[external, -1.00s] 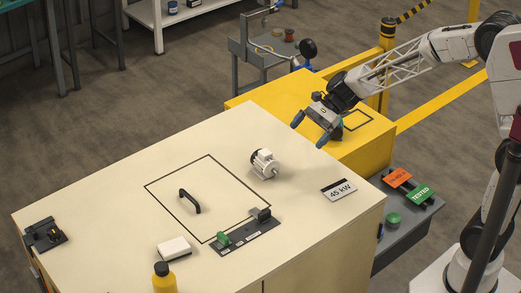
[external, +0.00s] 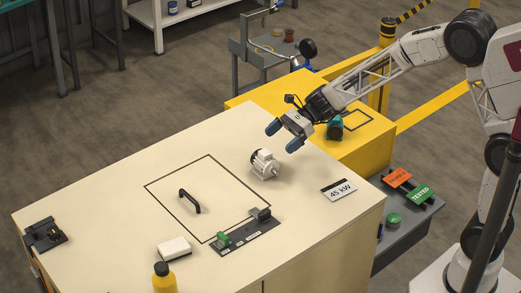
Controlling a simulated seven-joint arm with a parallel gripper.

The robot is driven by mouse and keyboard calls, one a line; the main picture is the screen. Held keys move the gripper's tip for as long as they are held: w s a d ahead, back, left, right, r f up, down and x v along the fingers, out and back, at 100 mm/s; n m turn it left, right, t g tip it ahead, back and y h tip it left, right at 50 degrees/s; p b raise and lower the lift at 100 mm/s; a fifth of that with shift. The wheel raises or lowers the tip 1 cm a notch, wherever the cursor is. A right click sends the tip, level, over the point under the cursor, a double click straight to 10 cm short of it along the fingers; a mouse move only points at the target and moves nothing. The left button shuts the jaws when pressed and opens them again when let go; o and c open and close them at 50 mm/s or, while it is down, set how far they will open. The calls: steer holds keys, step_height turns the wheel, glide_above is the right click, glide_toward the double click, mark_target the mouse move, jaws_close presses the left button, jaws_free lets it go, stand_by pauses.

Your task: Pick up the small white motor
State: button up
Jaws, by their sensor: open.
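The small white motor (external: 264,163) lies on the cream bench top (external: 120,220), right of the black outlined square. Its shaft end points toward the lower right. My gripper (external: 284,137) is open, with blue fingertips, and shows just above and to the right of the motor in the picture. Nothing is between the fingers, and they look apart from the motor. The motor is fully visible.
A switch strip (external: 244,232), a white box (external: 174,249), a yellow bottle (external: 164,278) and a "45 kW" plate (external: 339,190) are also on the bench. A teal object (external: 335,129) stands on the yellow block (external: 366,138) behind my gripper.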

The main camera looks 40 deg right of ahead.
mark_target(266, 152)
steer(key=shift+x, duration=0.85)
steer(key=shift+a, duration=0.15)
steer(key=shift+x, duration=2.5)
steer(key=shift+s, duration=0.15)
steer(key=shift+c, duration=0.5)
steer(key=shift+r, duration=0.1)
steer(key=c, duration=0.9)
